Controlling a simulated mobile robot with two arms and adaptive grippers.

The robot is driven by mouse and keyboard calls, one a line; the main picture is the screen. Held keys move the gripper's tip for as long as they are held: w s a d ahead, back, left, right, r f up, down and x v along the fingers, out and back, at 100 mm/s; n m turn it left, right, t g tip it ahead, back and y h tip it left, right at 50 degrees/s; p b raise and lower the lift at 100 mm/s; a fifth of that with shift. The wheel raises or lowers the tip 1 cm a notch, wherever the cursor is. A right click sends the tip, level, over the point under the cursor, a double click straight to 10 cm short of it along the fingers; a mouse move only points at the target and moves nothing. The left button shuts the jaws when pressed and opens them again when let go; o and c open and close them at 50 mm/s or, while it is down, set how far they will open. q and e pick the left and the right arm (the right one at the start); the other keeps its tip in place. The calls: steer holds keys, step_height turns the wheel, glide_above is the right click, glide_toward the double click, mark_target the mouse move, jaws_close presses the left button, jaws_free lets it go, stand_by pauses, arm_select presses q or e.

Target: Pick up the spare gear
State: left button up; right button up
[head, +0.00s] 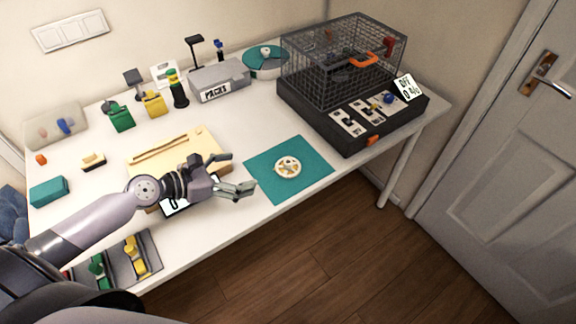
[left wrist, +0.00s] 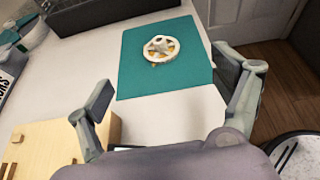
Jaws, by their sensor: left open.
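The spare gear (head: 288,167), a small cream wheel with spokes and some yellow-orange parts, lies flat on a teal mat (head: 316,178) near the table's front edge. In the left wrist view the gear (left wrist: 161,48) is ahead of the fingers, on the mat (left wrist: 135,80). My left gripper (head: 237,172) is open and empty, just left of the mat and above the table. In the left wrist view its two fingers (left wrist: 172,97) are spread wide, with bare white table between them. It is apart from the gear. My right gripper is not in view.
A caged black machine (head: 345,135) stands right of the mat, behind it. A wooden board (head: 205,140) lies behind my left arm. A grey box (head: 220,77) and a round teal holder (head: 264,62) stand at the back. A parts tray (head: 148,258) sits front left.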

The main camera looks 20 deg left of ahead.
arm_select(q)
glide_toward(290, 160)
steer(key=shift+w+d+f+p, duration=0.25)
steer(key=shift+w+d+p, duration=0.2)
steer(key=shift+w+d, duration=0.55)
steer(key=x, duration=0.5)
steer(key=shift+w+f+b, duration=0.15)
steer(key=shift+f+b, duration=0.25)
steer(key=shift+f, duration=0.1)
steer(key=shift+c, duration=0.6)
steer(key=c, duration=1.5)
steer(key=shift+r, duration=0.2)
